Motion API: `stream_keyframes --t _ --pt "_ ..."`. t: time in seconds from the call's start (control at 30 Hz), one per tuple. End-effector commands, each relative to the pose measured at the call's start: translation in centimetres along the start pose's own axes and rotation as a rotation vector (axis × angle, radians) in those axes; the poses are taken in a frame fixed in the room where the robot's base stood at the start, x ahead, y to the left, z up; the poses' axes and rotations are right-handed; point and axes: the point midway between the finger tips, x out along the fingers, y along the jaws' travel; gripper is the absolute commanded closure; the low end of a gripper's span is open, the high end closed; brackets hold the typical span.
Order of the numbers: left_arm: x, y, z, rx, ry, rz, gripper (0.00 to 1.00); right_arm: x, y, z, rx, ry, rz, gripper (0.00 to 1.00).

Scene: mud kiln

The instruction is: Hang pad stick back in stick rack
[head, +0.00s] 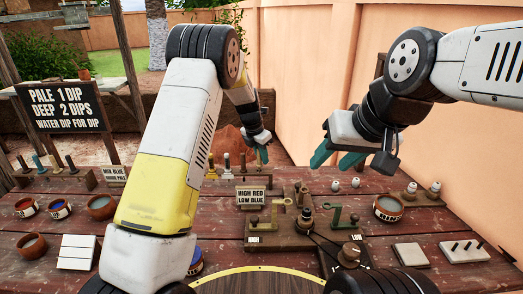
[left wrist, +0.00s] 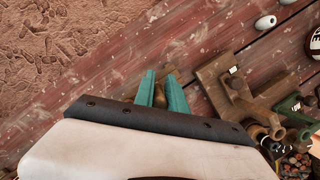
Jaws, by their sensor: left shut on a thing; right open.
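My left gripper (head: 262,154) is at the far side of the table, by the right end of a row of upright sticks (head: 226,162). In the left wrist view its teal fingers (left wrist: 161,92) are shut on a brown stick (left wrist: 160,98), seen nearly end-on. The stick's pad is hidden, and I cannot tell whether the stick touches a rack. Another rack (head: 58,182) with several upright sticks stands at the far left. My right gripper (head: 337,157) is open and empty above the table's far right part, right of the left gripper.
A "HIGH RED LOW BLUE" sign (head: 251,196) stands mid-table before a wooden fixture (head: 285,236) with yellow and green brackets. Bowls (head: 388,208), white tiles (head: 76,252), a pegged block (head: 464,250) and small white pieces (head: 335,186) lie around. A dip-rule board (head: 62,106) stands back left.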

Motion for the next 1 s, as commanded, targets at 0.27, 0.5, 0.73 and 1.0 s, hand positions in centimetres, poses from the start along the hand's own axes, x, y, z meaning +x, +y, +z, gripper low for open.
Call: stream_keyframes --t 0.27,0.5,0.73,1.0 --pt "0.5 0.0 -0.2 0.0 0.0 0.001 1.0 0.0 0.0 0.0 0.0 0.0 0.0 0.54" --pt "0.5 0.0 -0.2 0.0 0.0 0.0 1.0 0.0 0.0 0.0 0.0 0.0 0.0 0.54" --pt "1.0 0.0 -0.3 0.0 0.002 0.0 1.0 0.0 0.0 0.0 0.0 0.0 0.0 0.54" --pt "1.3 0.0 -0.4 0.0 0.001 0.0 1.0 0.0 0.0 0.0 0.0 0.0 0.0 0.54"
